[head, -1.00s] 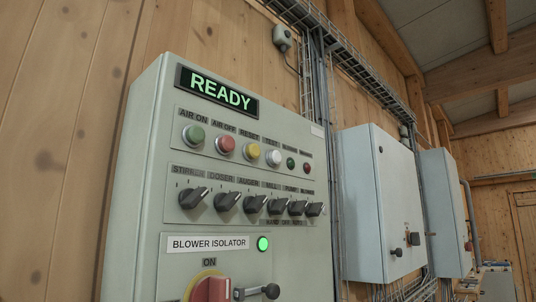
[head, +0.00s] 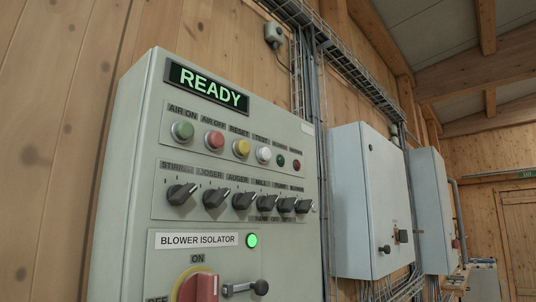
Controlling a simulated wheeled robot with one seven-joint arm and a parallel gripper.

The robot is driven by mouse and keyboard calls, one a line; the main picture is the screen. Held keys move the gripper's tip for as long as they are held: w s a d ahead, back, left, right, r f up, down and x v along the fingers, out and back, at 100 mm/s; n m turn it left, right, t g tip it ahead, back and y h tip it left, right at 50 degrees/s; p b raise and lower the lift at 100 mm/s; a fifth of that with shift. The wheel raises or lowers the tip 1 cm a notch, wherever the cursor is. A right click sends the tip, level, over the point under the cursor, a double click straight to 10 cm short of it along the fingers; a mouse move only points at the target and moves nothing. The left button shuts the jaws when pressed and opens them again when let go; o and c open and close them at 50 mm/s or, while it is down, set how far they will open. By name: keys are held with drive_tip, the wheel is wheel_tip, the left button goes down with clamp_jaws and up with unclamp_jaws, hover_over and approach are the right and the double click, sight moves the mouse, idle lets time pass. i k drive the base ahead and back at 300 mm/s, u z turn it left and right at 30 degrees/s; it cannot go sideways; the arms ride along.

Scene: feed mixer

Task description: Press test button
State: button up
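The white test button (head: 264,155) sits in the upper button row of a grey control panel (head: 140,150), under a small label that reads TEST. Green (head: 183,131), red (head: 215,140) and yellow (head: 241,148) buttons are to its left, labelled AIR ON, AIR OFF and RESET. Two small dark indicators, one green (head: 281,160) and one red (head: 297,164), are to its right. A display (head: 207,87) above reads READY in green. My gripper is not in view.
Below the buttons is a row of black selector knobs (head: 215,198). A lit green lamp (head: 252,240) marks BLOWER ISOLATOR, above a red rotary switch (head: 198,287) and a black handle (head: 246,288). Grey cabinets (head: 365,200) and cable trays line the wooden wall to the right.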

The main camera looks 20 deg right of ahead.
sight(265, 153)
drive_tip(key=z, duration=1.75)
drive_tip(key=k, duration=0.8)
drive_tip(key=u, duration=2.1)
